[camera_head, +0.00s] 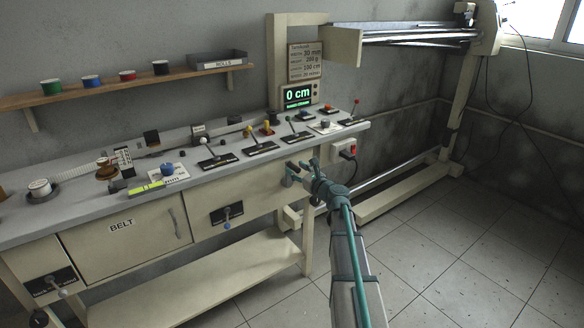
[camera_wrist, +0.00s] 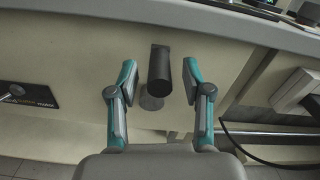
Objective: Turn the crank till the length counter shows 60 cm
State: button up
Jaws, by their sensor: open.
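The length counter (camera_head: 298,95) shows "0 cm" in green on its screen, on the post at the back of the bench. My gripper (camera_head: 298,171) is at the front face of the bench, near its right end. In the wrist view, a dark cylindrical handle (camera_wrist: 160,68), which looks like the crank's grip, stands between my two open fingers. A round grey piece (camera_wrist: 152,101) sits just below it. The fingers are on either side of the handle, with gaps visible on both sides. In the head view my gripper hides the crank.
The bench top (camera_head: 75,220) carries several levers and small parts. A lever on a black plate (camera_head: 227,214) is on the bench front to the left. The floor at right is clear.

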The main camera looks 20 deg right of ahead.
aim_at(289, 164)
jog(key=shift+w+a, duration=0.2)
jog(key=shift+w, duration=0.65)
jog(key=shift+w+a, duration=0.15)
jog(key=shift+w, duration=0.7)
grip_shut()
